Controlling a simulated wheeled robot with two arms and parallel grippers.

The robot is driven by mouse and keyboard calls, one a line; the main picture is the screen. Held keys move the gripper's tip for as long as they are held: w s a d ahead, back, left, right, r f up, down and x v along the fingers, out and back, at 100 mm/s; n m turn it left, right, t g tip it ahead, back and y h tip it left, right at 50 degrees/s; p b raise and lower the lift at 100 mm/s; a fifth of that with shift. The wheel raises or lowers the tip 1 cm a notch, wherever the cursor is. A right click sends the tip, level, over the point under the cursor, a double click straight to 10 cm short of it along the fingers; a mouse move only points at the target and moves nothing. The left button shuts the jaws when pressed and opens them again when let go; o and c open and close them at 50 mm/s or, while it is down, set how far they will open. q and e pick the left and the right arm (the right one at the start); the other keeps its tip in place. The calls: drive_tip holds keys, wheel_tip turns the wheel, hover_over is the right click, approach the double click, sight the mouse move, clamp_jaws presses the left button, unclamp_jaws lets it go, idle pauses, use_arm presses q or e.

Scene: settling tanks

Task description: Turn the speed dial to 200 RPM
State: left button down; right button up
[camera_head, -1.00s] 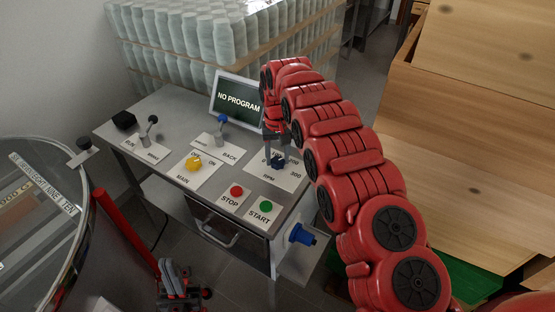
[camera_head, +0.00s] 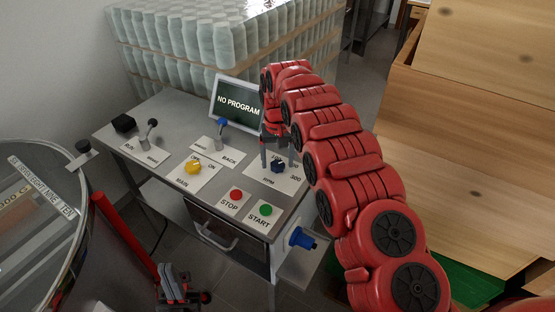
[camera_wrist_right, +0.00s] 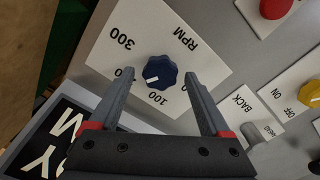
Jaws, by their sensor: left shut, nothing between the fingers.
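The speed dial (camera_head: 278,166) is a dark blue knob on a white RPM plate at the right of the panel. It also shows in the right wrist view (camera_wrist_right: 160,72). Its white mark points between 100 and a label partly hidden by a finger, of which a 0 shows; 300 is readable further round. My right gripper (camera_wrist_right: 154,76) is open, with one finger on each side of the dial and visible gaps to it. In the head view it comes down from above the panel (camera_head: 277,160). My left gripper (camera_head: 173,268) is shut and empty, low in front of the panel.
The screen (camera_head: 239,104) reads NO PROGRAM. Red STOP (camera_head: 236,194) and green START (camera_head: 266,209) buttons sit in front of the dial. A yellow main switch (camera_head: 193,167) and two levers are further left. A round glass-topped tank (camera_head: 40,225) stands at far left.

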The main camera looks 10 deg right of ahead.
drive_tip(key=shift+r, duration=0.3)
wheel_tip(320, 180, up, 5)
drive_tip(key=shift+w+f+b, duration=0.1)
drive_tip(key=shift+f+b, duration=0.1)
drive_tip(key=shift+b, duration=0.2)
wheel_tip(320, 180, up, 3)
drive_tip(key=shift+a+r+p, duration=0.1)
drive_tip(key=shift+a+p, duration=0.05)
drive_tip(key=shift+p, duration=0.6)
wheel_tip(320, 180, up, 9)
drive_tip(key=p, duration=0.9)
hover_over(278, 163)
